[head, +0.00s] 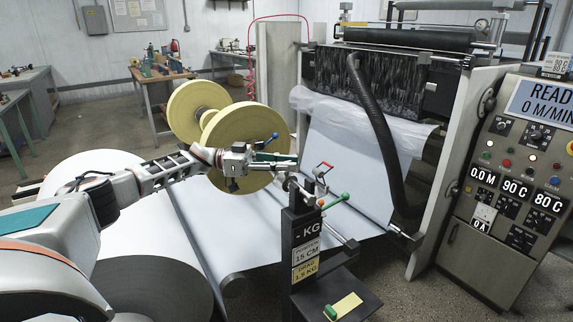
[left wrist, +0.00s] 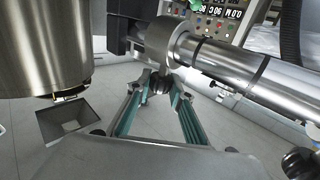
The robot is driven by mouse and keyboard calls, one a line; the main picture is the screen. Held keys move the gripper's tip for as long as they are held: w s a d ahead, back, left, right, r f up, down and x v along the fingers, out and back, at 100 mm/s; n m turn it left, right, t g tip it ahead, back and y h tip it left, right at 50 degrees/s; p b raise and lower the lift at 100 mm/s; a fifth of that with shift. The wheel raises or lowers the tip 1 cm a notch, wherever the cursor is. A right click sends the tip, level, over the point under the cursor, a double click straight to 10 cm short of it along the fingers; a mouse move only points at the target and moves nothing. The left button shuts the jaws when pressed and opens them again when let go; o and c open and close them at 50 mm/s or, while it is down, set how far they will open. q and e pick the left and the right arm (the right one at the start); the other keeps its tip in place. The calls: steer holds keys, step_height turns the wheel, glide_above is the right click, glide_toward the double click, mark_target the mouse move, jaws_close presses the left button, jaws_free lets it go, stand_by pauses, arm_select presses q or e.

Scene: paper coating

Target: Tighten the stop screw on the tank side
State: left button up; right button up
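My left gripper (head: 289,178) is at the near end of the steel shaft, in front of the yellow roll. In the left wrist view its green fingers (left wrist: 162,84) close in from both sides on a small dark stop screw (left wrist: 158,87). The screw hangs under a grey ring collar (left wrist: 172,45) that sits around a polished steel bar (left wrist: 250,66). The fingertips appear to touch the screw. In the head view the screw is hidden behind the gripper. My right gripper is in neither view.
A black stand with a "-KG" display (head: 306,236) is close to the right of my left gripper. A large steel cylinder (left wrist: 45,45) is close on the left in the wrist view. A black hose (head: 378,125) and control panel (head: 520,165) stand farther right.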

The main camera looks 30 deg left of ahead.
arm_select(q)
steer(key=o, duration=0.4)
steer(key=shift+d+r, duration=0.1)
steer(key=shift+d, duration=0.05)
steer(key=shift+o, duration=0.2)
steer(key=shift+s+a, duration=0.1)
steer(key=shift+a, duration=0.25)
steer(key=v, duration=1.1)
steer(key=shift+a, duration=0.15)
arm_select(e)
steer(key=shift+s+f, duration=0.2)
arm_select(q)
steer(key=shift+s, duration=0.1)
